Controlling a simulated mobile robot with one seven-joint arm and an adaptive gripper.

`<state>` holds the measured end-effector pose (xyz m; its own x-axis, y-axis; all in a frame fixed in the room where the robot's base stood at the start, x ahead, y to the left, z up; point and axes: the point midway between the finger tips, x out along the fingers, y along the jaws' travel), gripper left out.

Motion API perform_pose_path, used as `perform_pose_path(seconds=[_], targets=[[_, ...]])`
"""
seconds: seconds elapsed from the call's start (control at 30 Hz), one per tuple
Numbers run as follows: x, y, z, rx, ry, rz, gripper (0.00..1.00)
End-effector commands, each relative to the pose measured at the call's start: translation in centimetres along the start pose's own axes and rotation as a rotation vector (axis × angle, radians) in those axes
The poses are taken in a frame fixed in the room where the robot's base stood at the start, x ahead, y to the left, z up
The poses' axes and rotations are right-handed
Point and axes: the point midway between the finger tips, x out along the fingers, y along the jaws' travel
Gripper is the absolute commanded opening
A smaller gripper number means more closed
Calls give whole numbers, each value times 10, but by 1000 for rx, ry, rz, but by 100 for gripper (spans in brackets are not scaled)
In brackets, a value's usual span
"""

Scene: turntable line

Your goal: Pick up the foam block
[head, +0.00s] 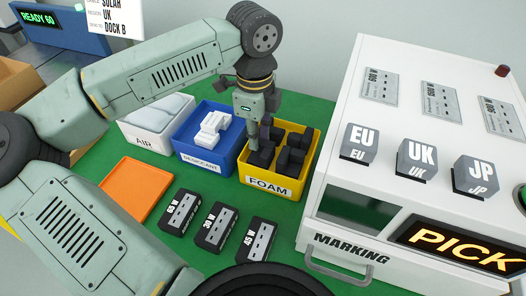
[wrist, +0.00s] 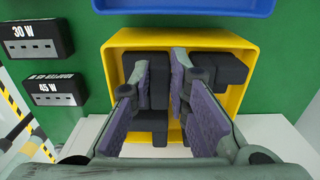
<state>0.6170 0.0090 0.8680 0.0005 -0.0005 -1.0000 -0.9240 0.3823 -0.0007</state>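Several dark grey foam blocks lie in the yellow FOAM bin (head: 271,188), which also shows in the wrist view (wrist: 112,67). My gripper (head: 254,140) points down over the left part of that bin. In the wrist view my gripper (wrist: 160,70) has its two purple-padded fingers apart. A foam block (wrist: 159,90) shows in the gap between the fingertips. Other foam blocks (wrist: 226,69) lie to the right and partly behind the fingers. In the head view, blocks (head: 291,157) show right of my gripper. Whether the fingertips touch a block is unclear.
The blue DESICCANT bin (head: 203,163) with white packs stands left of the FOAM bin, then the white AIR bin (head: 148,139). An orange tray (head: 130,188) and several labelled adapters (head: 213,226) lie in front. The white MARKING machine (head: 340,245) stands close on the right.

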Motion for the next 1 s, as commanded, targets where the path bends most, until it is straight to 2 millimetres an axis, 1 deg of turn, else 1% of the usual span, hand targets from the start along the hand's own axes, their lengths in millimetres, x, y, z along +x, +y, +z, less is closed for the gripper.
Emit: perform_pose_path(seconds=[0.37, 0.53, 0.67, 0.73, 1.0], targets=[[-3, 0, 0, -1, -1, -1, 5], [-16, -1, 1, -2, -3, -2, 5], [-35, 0, 2, -2, -4, -2, 5], [-33, 15, 11, -7, -1, 0, 5], [-39, 71, 43, -7, -2, 0, 5]])
